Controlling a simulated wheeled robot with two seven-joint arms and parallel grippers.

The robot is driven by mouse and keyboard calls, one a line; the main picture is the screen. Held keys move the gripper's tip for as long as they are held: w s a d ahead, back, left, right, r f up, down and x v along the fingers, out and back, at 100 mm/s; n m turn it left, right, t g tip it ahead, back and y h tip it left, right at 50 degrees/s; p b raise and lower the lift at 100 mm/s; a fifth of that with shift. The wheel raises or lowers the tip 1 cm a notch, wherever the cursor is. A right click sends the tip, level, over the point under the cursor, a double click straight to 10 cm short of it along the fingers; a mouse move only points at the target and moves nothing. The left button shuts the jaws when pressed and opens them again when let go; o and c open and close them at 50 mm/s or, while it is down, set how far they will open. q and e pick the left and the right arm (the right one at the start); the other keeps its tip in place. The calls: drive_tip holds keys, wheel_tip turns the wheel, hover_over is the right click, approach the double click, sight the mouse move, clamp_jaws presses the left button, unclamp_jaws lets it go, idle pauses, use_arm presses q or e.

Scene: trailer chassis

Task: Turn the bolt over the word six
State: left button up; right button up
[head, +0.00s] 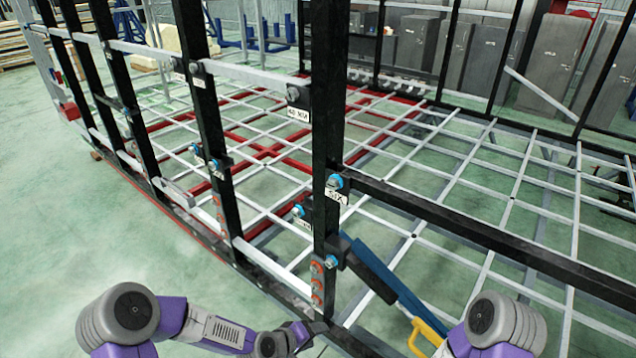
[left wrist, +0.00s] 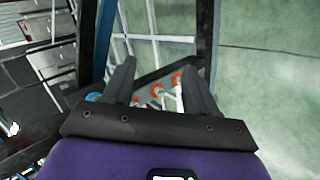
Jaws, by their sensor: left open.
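The bolt over the word SIX (head: 335,181) is a blue-ringed bolt on the near black post. Its white label (head: 336,196) sits just below it. My left gripper (head: 302,334) is low at the foot of that post, below and left of this bolt and apart from it. In the left wrist view my left gripper (left wrist: 158,75) has its two dark fingers spread, with nothing held between them. Behind the fingers are a blue-ringed bolt and several orange ones; I cannot tell which is which. My right arm shows at the bottom right, but its gripper is out of view.
Another blue-ringed bolt (head: 331,261) sits lower on the same post, beside a column of orange bolts (head: 317,283). A blue bar with a yellow handle (head: 425,336) lies right of the post. White lattice bars (head: 420,230) fill the frame. Open green floor (head: 100,235) lies left.

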use_arm(q)
drive_tip(key=w+r+n+t+h+p, duration=0.1)
drive_tip(key=w+r+t, duration=0.1)
drive_tip(key=w+r, duration=0.5)
drive_tip(key=w+r+n+t+h, duration=0.1)
drive_tip(key=w+r+t, duration=0.15)
drive_tip(key=r, duration=0.85)
drive_tip(key=n+t+h+p, duration=0.1)
drive_tip(key=n+t, duration=0.1)
drive_tip(key=t, duration=0.2)
approach(331, 185)
drive_tip(key=w, duration=0.2)
drive_tip(key=shift+g, duration=0.25)
drive_tip(key=shift+s+d+p+x, duration=0.1)
drive_tip(key=shift+d+p+x, duration=0.05)
drive_tip(key=shift+x, duration=1.1)
drive_tip(key=shift+s+d+p+x, duration=0.1)
drive_tip(key=shift+d+p+x, duration=0.1)
drive_tip(key=shift+x, duration=1)
drive_tip(key=shift+s+d+p+x, duration=0.1)
drive_tip(key=shift+p+x, duration=0.05)
drive_tip(key=shift+x, duration=1.1)
drive_tip(key=shift+r, duration=0.1)
